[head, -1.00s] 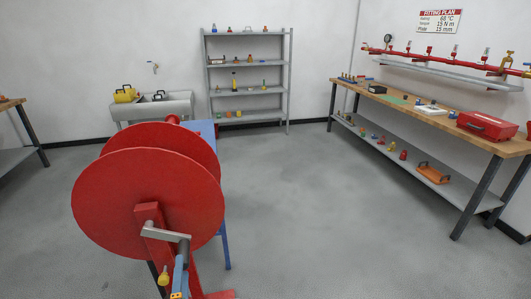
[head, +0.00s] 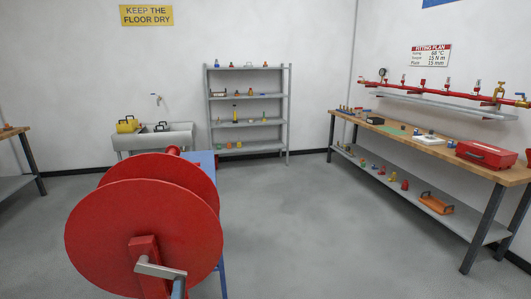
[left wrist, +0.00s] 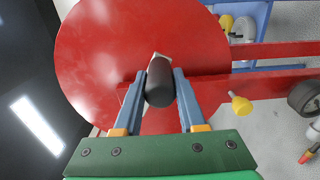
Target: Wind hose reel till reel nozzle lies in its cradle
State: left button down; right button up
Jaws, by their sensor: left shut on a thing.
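The hose reel (head: 140,225) has large red discs and stands at the front left in the head view. Its grey crank (head: 160,268) points right, low on the near disc. The red disc (left wrist: 120,40) fills much of the left wrist view. My left gripper (left wrist: 160,82) is shut on the crank's black grip (left wrist: 159,88), one finger on each side. In the head view my left gripper is mostly below the lower edge. A yellow knob-like piece (left wrist: 241,105), possibly the nozzle, shows beside the red frame bars. I cannot make out the cradle or the hose. My right gripper is out of view.
A blue stand (head: 205,160) is behind the reel. A wooden workbench (head: 440,148) with a red case (head: 486,154) runs along the right. A grey shelf unit (head: 248,122) and a sink (head: 152,138) stand at the back. The middle floor is clear.

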pick_arm(q)
jog(key=shift+s+a+f+b, duration=0.1)
jog(key=shift+a+f+b, duration=0.15)
jog(key=shift+f+b, duration=0.25)
jog(key=shift+s+a+f+b, duration=0.1)
jog(key=shift+a+f+b, duration=0.2)
jog(key=shift+f, duration=0.25)
jog(key=shift+a+r, duration=0.1)
jog(key=shift+s+a+f+b, duration=0.2)
jog(key=shift+a+f+b, duration=0.35)
jog(key=shift+a+f, duration=0.25)
